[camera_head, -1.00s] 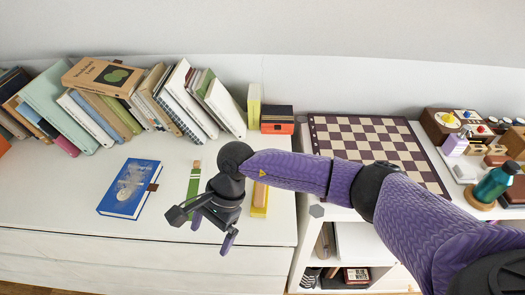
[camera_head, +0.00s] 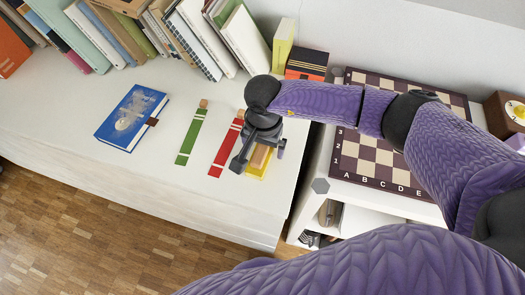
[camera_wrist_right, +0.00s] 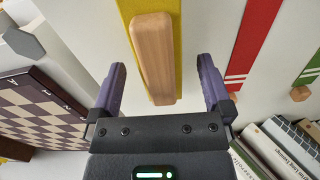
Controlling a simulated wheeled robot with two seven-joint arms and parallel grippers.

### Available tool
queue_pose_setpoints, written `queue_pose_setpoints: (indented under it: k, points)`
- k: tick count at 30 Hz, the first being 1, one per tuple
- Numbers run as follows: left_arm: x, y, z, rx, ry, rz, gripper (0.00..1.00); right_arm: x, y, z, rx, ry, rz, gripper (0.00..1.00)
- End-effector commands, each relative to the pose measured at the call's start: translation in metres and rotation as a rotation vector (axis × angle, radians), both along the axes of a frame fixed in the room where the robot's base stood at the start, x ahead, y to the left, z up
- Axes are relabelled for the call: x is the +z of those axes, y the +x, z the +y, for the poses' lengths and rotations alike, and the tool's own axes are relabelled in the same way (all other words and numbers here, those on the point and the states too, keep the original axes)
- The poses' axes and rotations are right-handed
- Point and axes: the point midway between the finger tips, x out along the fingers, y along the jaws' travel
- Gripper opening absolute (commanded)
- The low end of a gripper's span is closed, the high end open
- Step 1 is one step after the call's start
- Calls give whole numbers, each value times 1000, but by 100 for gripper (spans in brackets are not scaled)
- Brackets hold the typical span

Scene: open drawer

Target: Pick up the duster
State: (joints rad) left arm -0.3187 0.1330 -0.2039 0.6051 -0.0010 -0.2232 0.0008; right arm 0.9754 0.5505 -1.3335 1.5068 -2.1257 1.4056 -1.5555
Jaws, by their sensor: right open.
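The duster is a yellow block with a pale wooden grip on top. It lies near the right front corner of the white surface, in the head view (camera_head: 258,163) partly covered by my right gripper (camera_head: 260,155). In the right wrist view, the duster (camera_wrist_right: 153,55) runs between the two purple fingers of my right gripper (camera_wrist_right: 163,75). The fingers are apart, one on each side of the wooden grip, with gaps visible. Whether they reach down to the yellow part is hard to tell. My left gripper is not in view.
A red strip (camera_head: 226,150) and a green strip (camera_head: 191,138) lie left of the duster. A blue book (camera_head: 132,118) lies further left. Books (camera_head: 205,35) lean along the back. A chessboard (camera_head: 375,155) is on the right. The surface's front edge (camera_head: 235,205) is close.

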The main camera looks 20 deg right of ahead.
Motion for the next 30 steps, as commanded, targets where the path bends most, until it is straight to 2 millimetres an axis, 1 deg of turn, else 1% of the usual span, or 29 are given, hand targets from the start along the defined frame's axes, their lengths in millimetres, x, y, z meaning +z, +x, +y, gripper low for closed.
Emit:
queue_pose_setpoints:
  k: [1, 6, 7, 8, 9, 11, 12, 14, 15, 17, 18, 21, 27, 29, 30]
  points:
    - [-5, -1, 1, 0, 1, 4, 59, -10, 0, 0, 0, 0, 3, 100]
    - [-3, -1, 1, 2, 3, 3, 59, -9, 0, 0, -1, 0, 0, 100]
    - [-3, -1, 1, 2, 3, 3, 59, -9, 0, 0, -1, 0, 0, 98]
    - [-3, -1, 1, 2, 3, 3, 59, -9, 0, 0, -1, 0, 0, 92]
    - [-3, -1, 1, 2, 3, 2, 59, -8, 0, 0, -1, 0, 0, 83]
    - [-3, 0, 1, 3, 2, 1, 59, -8, 0, 0, -1, 0, 0, 70]
    - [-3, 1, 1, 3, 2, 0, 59, -8, 0, 0, -1, 0, 0, 62]
    - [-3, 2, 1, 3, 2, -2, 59, -8, 0, 0, -1, 0, 0, 49]
    - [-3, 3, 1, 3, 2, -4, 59, -8, 0, 0, -1, 0, 0, 41]
    - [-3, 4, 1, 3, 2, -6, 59, -8, 0, 0, -1, 0, 0, 28]
    - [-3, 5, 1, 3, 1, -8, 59, -8, 0, 0, -1, 0, 0, 20]
    - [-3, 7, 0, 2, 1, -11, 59, -8, 0, 0, -1, 0, 0, 0]
    - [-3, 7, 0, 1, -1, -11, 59, -7, 0, 0, -1, 1, -1, 0]
    - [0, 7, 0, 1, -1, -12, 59, 1, 1, 0, 0, 2, -3, 0]
    - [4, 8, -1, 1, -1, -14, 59, 10, 1, 0, 0, 2, -4, 0]
